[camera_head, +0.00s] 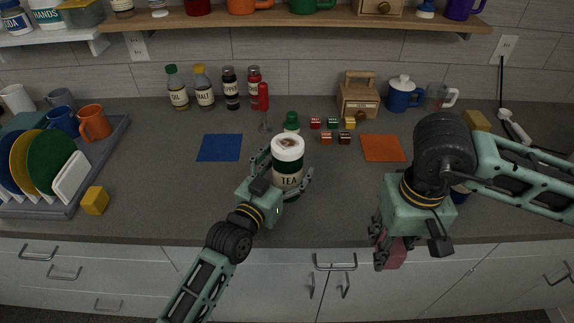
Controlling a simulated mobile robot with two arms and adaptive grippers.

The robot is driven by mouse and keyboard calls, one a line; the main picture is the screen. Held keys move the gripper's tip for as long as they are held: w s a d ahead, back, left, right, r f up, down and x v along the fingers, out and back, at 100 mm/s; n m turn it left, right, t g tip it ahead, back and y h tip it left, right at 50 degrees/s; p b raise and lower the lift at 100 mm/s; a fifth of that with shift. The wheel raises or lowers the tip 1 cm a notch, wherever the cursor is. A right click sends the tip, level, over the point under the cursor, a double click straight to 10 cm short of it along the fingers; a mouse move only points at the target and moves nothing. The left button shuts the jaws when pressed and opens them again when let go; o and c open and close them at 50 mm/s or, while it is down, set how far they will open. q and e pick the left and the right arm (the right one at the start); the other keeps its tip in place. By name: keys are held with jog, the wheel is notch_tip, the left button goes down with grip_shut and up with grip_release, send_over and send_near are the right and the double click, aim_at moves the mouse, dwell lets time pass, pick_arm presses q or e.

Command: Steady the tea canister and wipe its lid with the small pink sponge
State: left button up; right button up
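The tea canister (288,181), dark with a cream "TEA" label, stands upright on the counter. Its white lid (289,144) has a brown smudge on top. My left gripper (285,174) reaches around the canister from the front, with a finger on each side, and appears shut on it. My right gripper (389,253) points down at the counter's front edge, to the right of the canister. It holds the small pink sponge (394,254), which is partly hidden by the fingers.
Blue (220,147) and orange (382,148) mats lie either side, with several small boxes (333,124) between. A dish rack (108,150) and yellow block (95,200) are left. The counter between the grippers is clear.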

pick_arm(q)
jog(key=c, duration=1.3)
jog(key=o, duration=1.3)
jog(key=shift+s, duration=0.1)
jog(key=v, duration=1.2)
jog(key=shift+a, duration=0.1)
jog(key=shift+f, duration=0.1)
